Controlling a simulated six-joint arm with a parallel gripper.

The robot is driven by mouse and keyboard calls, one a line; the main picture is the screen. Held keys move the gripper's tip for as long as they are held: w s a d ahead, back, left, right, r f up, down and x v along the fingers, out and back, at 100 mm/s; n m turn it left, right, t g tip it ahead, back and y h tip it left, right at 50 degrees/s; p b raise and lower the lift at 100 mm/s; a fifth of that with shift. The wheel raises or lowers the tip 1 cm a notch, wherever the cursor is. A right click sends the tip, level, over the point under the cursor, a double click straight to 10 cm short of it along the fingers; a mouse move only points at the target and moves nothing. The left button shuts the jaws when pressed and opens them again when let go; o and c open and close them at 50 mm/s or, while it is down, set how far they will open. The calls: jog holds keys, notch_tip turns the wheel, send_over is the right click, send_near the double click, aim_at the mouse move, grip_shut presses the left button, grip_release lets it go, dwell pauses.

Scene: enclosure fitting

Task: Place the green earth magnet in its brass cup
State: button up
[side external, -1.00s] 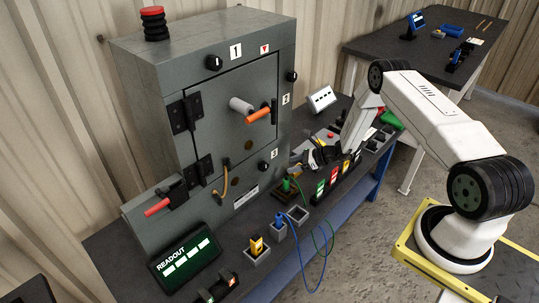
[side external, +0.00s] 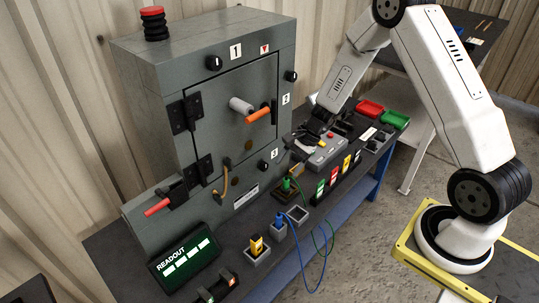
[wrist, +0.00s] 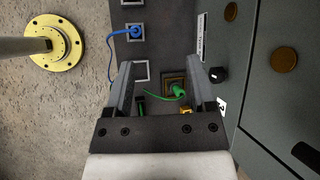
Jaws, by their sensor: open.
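The green earth magnet (side external: 286,185) stands on the bench in front of the enclosure, a green cable running from it. In the wrist view the green magnet (wrist: 180,91) shows at a brown, brass-coloured square cup (wrist: 174,79), towards its lower right. I cannot tell how deep or straight it sits. My gripper (wrist: 160,65) is open and empty, its fingers on either side of the magnet in the wrist view. In the side view my gripper (side external: 310,138) is above and behind the magnet, apart from it; its fingertips are hard to make out.
An empty grey square holder (side external: 297,214) is beside the magnet. A blue plug (side external: 279,222) and a yellow plug (side external: 257,245) stand in grey holders nearby. The enclosure (side external: 220,100) rises behind. Loose cables hang over the bench's front edge.

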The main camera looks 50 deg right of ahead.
jog(key=s+a+r+n+h, duration=0.2)
jog(key=s+r+n+h, duration=0.1)
jog(key=s+r+n, duration=0.3)
jog(key=s+a+r+n+h, duration=0.3)
jog(key=s+r+n, duration=0.3)
jog(key=s+n, duration=0.2)
jog(key=shift+r+n, duration=0.15)
jog(key=shift+n, duration=1.05)
